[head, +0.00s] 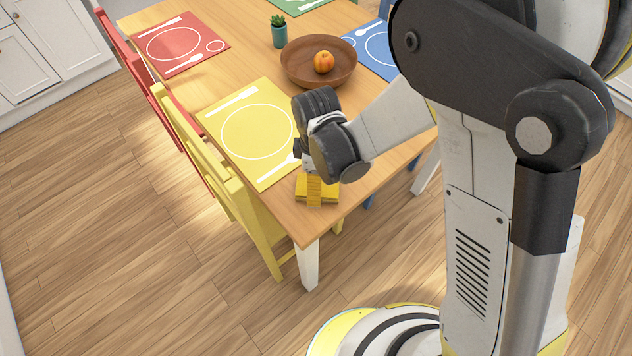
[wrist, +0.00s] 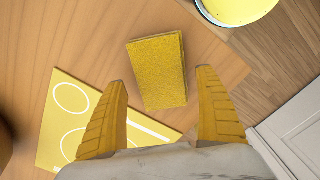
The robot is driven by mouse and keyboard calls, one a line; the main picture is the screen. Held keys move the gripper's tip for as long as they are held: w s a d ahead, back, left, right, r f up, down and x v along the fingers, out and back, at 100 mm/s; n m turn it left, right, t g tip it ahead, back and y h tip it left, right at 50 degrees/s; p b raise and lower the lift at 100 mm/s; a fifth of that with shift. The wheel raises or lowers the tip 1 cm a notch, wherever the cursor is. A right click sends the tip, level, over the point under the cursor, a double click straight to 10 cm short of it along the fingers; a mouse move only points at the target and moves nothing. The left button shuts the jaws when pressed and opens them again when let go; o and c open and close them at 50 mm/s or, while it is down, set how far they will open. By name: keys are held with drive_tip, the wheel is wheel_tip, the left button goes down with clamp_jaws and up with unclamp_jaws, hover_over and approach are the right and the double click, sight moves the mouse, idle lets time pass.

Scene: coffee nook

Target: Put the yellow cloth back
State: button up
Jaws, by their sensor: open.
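The yellow cloth (head: 332,191) lies folded flat on the wooden table near its front corner. In the wrist view the cloth (wrist: 157,60) is a textured yellow rectangle on bare wood. My gripper (head: 314,199) is over the cloth in the head view and partly hides it. In the wrist view the gripper's yellow fingers (wrist: 161,77) are spread wide, open and empty, with the cloth ahead of and between the tips. I cannot tell how high the tips are above it.
A yellow placemat (head: 220,120) lies beside the cloth. A brown bowl (head: 296,70) with a fruit (head: 324,62), a potted plant (head: 279,38) and a red placemat (head: 172,42) are farther back. A yellow chair (head: 190,135) stands along the left side.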

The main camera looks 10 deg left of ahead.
wheel_tip(320, 180, up, 10)
drive_tip(key=p, duration=0.4)
drive_tip(key=shift+d+r, duration=0.1)
drive_tip(key=shift+r, duration=0.05)
drive_tip(key=s+d+r+m+t, duration=0.2)
drive_tip(key=d+r+m+t, duration=0.1)
drive_tip(key=d+r+m, duration=0.6)
drive_tip(key=s+d+r+m+t, duration=0.3)
drive_tip(key=d+r+m, duration=0.6)
drive_tip(key=d, duration=0.8)
drive_tip(key=shift+s+m+t, duration=0.3)
drive_tip(key=shift+m+t, duration=0.2)
drive_tip(key=shift+t, duration=0.1)
